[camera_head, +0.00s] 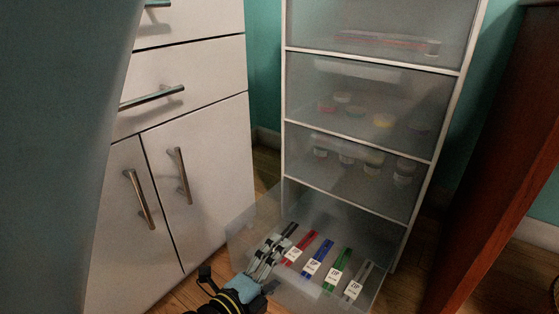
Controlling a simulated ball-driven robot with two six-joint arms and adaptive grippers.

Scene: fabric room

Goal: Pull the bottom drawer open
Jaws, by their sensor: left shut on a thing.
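The bottom drawer (365,232) of the frosted plastic drawer tower stands pulled out toward me. Inside lie several zippers with white labels, among them a red zipper (301,246), a blue zipper (319,257) and a green zipper (337,268). My left gripper (268,257) is at the drawer's front left, its fingers seen against the front wall. It is shut on the drawer's front, though the exact grip is partly hidden by the gripper itself. My right gripper is not in view.
The drawers above (378,100) are closed, with spools and other items blurred behind their fronts. A white cabinet (205,130) with metal handles stands close on the left. A reddish wooden piece (495,170) stands on the right. Some wooden floor (425,250) is bare beside the tower.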

